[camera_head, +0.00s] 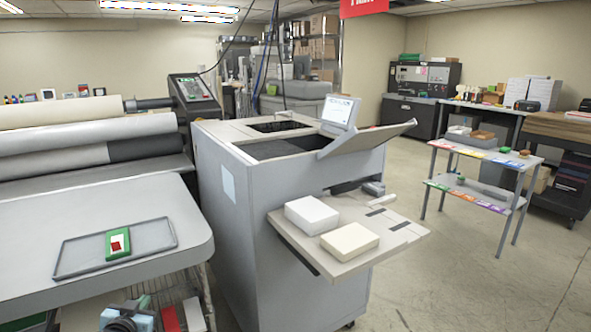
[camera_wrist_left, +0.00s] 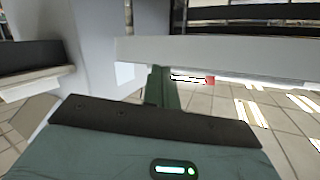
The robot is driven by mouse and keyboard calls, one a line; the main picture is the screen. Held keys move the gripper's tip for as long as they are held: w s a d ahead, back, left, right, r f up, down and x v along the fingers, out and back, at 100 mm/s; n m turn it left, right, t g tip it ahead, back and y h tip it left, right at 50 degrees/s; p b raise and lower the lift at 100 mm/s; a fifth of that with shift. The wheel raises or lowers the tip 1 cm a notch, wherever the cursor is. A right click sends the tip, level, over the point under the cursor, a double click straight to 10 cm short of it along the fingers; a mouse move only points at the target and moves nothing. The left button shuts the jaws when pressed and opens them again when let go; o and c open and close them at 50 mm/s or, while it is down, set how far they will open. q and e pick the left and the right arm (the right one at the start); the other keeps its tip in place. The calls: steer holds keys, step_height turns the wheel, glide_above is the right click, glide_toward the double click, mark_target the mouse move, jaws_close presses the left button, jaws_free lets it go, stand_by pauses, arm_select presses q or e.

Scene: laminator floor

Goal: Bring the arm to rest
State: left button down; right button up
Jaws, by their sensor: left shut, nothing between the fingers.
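My left gripper (camera_wrist_left: 159,72) shows in the left wrist view. Its narrow, dark green fingers stand up from the middle of a dark plate on a teal housing with a lit green light. The fingers are shut with nothing between them. A pale horizontal edge lies just beyond the fingertips in that view; I cannot tell whether they are apart from it. I cannot clearly make out the left gripper in the head view. My right gripper is not in view.
A grey machine (camera_head: 270,210) stands ahead, its side shelf holding a white block (camera_head: 312,215) and a cream block (camera_head: 349,239). At left, a table holds a tray (camera_head: 70,262) with a green packet (camera_head: 118,243). Open floor (camera_head: 470,290) lies at right, before a small shelf table (camera_head: 487,153).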

arm_select(q)
steer(key=s+d+f+m+g+h, duration=0.1)
steer(key=s+d+f+g, duration=0.1)
steer(key=s+d+f, duration=0.7)
steer(key=s+d+f+m+g+h, duration=0.1)
steer(key=s+d+f+h, duration=0.1)
steer(key=s+f, duration=0.85)
steer(key=s+d+g, duration=0.1)
steer(key=s+d, duration=0.3)
steer(key=s, duration=0.9)
steer(key=s+d+n+g, duration=0.1)
steer(key=s+d+g, duration=0.1)
steer(key=s, duration=1.1)
steer(key=shift+d+f+h, duration=0.25)
steer(key=shift+d+h, duration=0.15)
steer(key=shift+d, duration=0.45)
steer(key=shift+s+a, duration=0.1)
